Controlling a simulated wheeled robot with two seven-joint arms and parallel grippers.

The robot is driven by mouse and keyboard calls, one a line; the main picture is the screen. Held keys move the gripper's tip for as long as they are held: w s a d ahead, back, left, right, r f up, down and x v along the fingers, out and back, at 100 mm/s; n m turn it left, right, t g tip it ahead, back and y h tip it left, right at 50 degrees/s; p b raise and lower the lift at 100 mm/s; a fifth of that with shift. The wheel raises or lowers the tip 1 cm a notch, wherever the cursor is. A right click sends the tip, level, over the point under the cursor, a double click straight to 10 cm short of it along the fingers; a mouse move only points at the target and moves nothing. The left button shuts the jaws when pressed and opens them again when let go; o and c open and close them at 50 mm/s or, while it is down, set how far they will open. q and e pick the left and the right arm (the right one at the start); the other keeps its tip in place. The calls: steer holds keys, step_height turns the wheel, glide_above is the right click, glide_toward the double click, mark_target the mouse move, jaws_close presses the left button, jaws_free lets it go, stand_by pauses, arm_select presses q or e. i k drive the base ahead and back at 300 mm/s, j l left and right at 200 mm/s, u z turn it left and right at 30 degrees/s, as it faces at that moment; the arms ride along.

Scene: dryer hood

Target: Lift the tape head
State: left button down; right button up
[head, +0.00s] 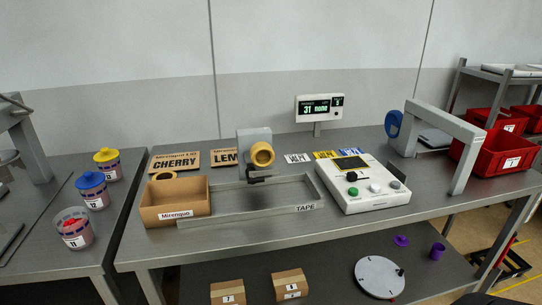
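The tape head (254,147) stands at the middle of the table, over the back of the grey tray marked TAPE (308,207). It is a grey block with a yellow-tan tape roll (262,155) on its front and a dark part below the roll. The dark part hangs low over the tray; I cannot tell whether it touches anything. An open cardboard box labelled Mirenque (175,213) sits at the tray's left end. Neither of my grippers shows in the head view.
A white control panel (362,195) with buttons stands right of the tray. A grey arch (452,128) and red bins (508,153) are farther right. Flat cardboard pieces (175,162) lie behind the box. Lidded jars (91,187) stand on the left table.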

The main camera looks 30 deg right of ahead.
mark_target(262, 155)
steer(key=z, duration=0.95)
